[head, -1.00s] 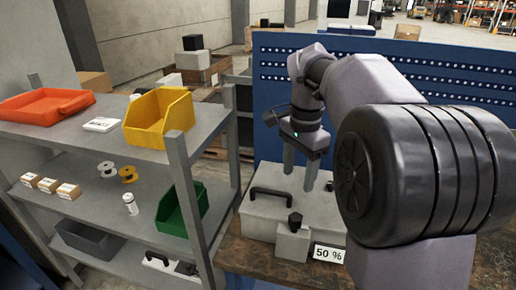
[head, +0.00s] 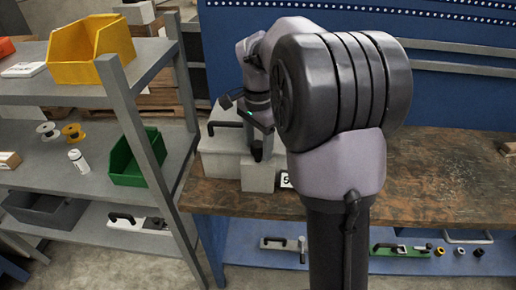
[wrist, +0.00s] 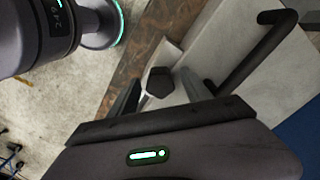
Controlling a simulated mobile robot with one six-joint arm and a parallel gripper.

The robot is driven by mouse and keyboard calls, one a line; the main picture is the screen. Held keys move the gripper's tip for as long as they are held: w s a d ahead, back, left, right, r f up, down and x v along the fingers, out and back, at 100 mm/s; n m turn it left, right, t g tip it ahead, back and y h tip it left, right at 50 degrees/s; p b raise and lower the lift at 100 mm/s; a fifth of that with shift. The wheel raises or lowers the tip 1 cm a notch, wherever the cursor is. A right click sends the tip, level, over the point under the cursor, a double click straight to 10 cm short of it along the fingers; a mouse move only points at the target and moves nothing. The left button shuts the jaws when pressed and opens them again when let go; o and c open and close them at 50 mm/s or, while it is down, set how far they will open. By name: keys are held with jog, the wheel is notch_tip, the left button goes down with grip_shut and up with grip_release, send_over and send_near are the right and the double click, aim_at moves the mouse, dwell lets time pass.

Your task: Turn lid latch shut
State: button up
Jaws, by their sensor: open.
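The light grey case (head: 222,142) stands on the bench, with a black handle (head: 225,125) on its lid. A grey block (head: 258,176) sits at its front. The black latch knob (wrist: 160,82) shows in the wrist view on top of a pale block, between my gripper's two fingers. My gripper (wrist: 160,92) is open, one finger on each side of the knob; I cannot tell whether either touches it. In the head view my gripper (head: 257,145) is over the block, and the knob cannot be clearly told from the fingers.
My arm hides part of the wooden bench (head: 440,185); its right side is mostly clear. A shelf rack (head: 160,120) with a yellow bin (head: 90,48) and green bin (head: 135,160) stands left. A blue perforated panel (head: 450,80) rises behind.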

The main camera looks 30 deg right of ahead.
grip_shut()
jog(key=shift+r, duration=0.1)
jog(key=shift+p, duration=0.3)
jog(key=n+p, duration=0.3)
jog(key=p, duration=0.1)
jog(key=shift+r+n, duration=0.2)
jog(key=shift+n, duration=0.2)
jog(key=n+p, duration=0.4)
jog(key=shift+n, duration=0.3)
jog(key=n+p, duration=0.4)
jog(key=n, duration=0.1)
jog(key=shift+p, duration=0.3)
jog(key=shift+f+n+p, duration=0.2)
jog(key=shift+n+p, duration=1.05)
jog(key=shift+n, duration=1.15)
